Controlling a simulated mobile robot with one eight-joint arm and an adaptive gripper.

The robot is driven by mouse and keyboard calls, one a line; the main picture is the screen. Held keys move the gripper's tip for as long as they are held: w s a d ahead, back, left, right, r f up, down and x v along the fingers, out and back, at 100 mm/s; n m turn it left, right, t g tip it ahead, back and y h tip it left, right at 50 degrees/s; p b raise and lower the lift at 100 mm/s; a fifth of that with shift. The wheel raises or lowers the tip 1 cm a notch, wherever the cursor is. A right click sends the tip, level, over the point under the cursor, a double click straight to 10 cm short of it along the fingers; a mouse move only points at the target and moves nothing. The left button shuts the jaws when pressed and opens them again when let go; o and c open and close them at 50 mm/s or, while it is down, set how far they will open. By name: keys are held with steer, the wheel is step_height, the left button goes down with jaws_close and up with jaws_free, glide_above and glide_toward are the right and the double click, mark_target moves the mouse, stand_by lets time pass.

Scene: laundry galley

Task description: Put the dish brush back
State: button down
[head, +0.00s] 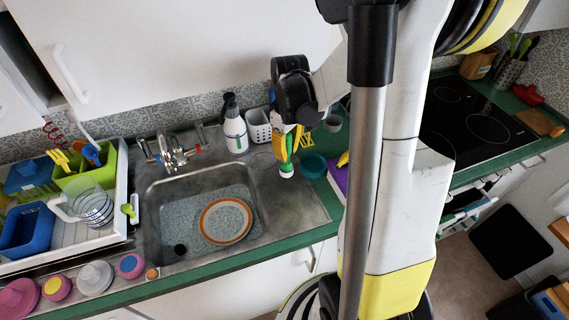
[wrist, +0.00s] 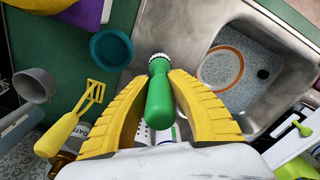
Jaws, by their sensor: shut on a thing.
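The dish brush (head: 287,170) has a green handle and a white bristled head. My gripper (head: 288,150), with yellow fingers, is shut on it and holds it head down over the back right of the sink counter. In the wrist view the brush (wrist: 159,98) lies between the two ribbed fingers of my gripper (wrist: 160,78), its white head pointing away from me. In the head view the fingers hide much of the handle. A white holder with holes (head: 259,126) stands against the back wall, just left of my gripper.
A white spray bottle (head: 235,130) stands left of the holder. The sink (head: 165,205) holds an orange-rimmed plate (head: 225,221). A teal bowl (head: 313,165) is close right of the brush.

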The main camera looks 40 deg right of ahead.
mark_target(284, 165)
steer(key=shift+w+a+f, duration=0.2)
steer(key=shift+w, duration=0.05)
steer(key=shift+f, duration=0.25)
steer(key=shift+f+b, duration=0.6)
steer(key=shift+f, duration=1.15)
steer(key=shift+f, duration=0.15)
steer(key=c, duration=1.3)
jaws_free()
steer(key=shift+c, duration=0.2)
